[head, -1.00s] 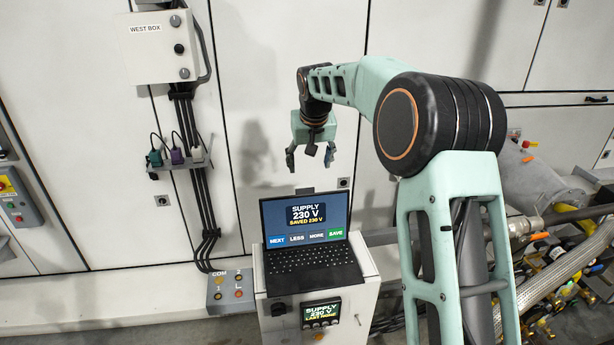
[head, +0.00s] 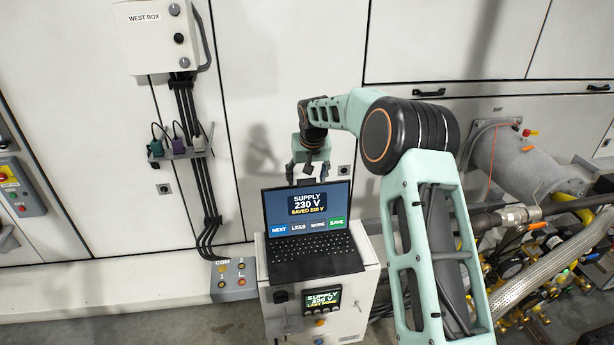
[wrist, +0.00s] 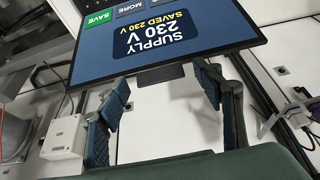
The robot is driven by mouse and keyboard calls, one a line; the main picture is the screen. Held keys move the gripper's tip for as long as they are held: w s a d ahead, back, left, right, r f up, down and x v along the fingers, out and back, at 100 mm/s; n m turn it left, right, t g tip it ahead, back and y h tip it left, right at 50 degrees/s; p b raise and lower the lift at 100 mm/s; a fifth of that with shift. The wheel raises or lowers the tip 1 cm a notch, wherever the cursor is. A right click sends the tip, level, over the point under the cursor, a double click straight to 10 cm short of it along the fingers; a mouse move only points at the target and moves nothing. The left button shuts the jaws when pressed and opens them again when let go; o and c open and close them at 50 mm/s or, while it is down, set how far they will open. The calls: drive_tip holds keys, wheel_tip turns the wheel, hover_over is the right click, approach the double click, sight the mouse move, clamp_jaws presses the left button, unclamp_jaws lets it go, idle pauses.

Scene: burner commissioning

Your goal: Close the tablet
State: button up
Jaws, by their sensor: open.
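The tablet (head: 307,212) stands open on top of a white cabinet, with its black keyboard (head: 312,248) lying flat and its screen upright. The screen reads SUPPLY 230 V, SAVED 230 V, with buttons NEXT, LESS, MORE and SAVE. My gripper (head: 308,178) is behind the top edge of the screen, its fingertips partly hidden by it in the head view. In the wrist view the screen (wrist: 170,40) fills the upper part, upside down, and my open gripper (wrist: 165,95) has its two fingers apart near the screen's top edge, with nothing between them. I cannot tell whether they touch it.
The white cabinet (head: 345,285) has a small display (head: 322,300) on its front. A grey box with buttons (head: 232,280) sits at its left. The West Box (head: 158,35) and a socket shelf hang on the wall. Pipes and hoses (head: 540,270) crowd the right.

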drive_tip(key=shift+f, duration=0.1)
clamp_jaws()
idle(0.5)
drive_tip(key=shift+f+b, duration=0.1)
drive_tip(key=shift+b, duration=0.25)
